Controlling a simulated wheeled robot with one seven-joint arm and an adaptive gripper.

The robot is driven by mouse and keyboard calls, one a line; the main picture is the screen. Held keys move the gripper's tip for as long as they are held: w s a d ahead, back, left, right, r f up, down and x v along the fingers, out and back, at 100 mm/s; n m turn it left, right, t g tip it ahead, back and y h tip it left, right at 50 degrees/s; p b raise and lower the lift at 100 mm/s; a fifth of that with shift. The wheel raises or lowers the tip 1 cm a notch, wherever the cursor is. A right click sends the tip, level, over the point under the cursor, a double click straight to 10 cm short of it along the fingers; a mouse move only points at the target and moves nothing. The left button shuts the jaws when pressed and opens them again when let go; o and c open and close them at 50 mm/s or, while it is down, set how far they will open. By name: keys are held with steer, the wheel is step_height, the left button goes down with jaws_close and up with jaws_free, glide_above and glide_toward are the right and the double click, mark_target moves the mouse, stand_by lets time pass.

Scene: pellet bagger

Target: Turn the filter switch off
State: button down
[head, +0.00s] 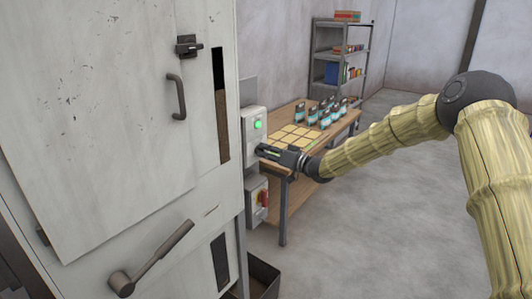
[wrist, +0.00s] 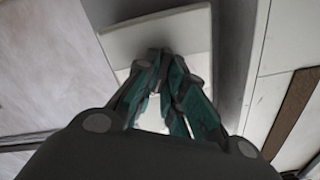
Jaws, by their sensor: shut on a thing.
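A pale control box (head: 250,122) is on the side of the white machine, with a lit green lamp (head: 258,125) on its face. My gripper (head: 261,149) reaches the lower part of this box from the right, below the lamp. In the wrist view the fingers (wrist: 165,58) come together against the pale face of the box (wrist: 118,38). They are shut on a small part there, which seems to be the filter switch. The fingers hide it, so its position cannot be read.
A second box with a red and yellow rotary switch (head: 263,199) is just below. The machine's door handle (head: 177,97) and lever (head: 150,262) are to the left. A wooden table (head: 350,120) with bags and a shelf (head: 341,50) stand behind. Floor at right is clear.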

steer(key=shift+f+n+b, duration=0.15)
steer(key=shift+n+b, duration=0.25)
steer(key=shift+b, duration=0.15)
steer(key=n+b, duration=0.5)
steer(key=b, duration=0.2)
steer(key=n+b, duration=0.6)
steer(key=b, duration=0.1)
steer(key=shift+s+a, duration=0.1)
steer(key=shift+s, duration=0.1)
steer(key=shift+b, duration=0.35)
steer(key=c, duration=1.5)
jaws_free()
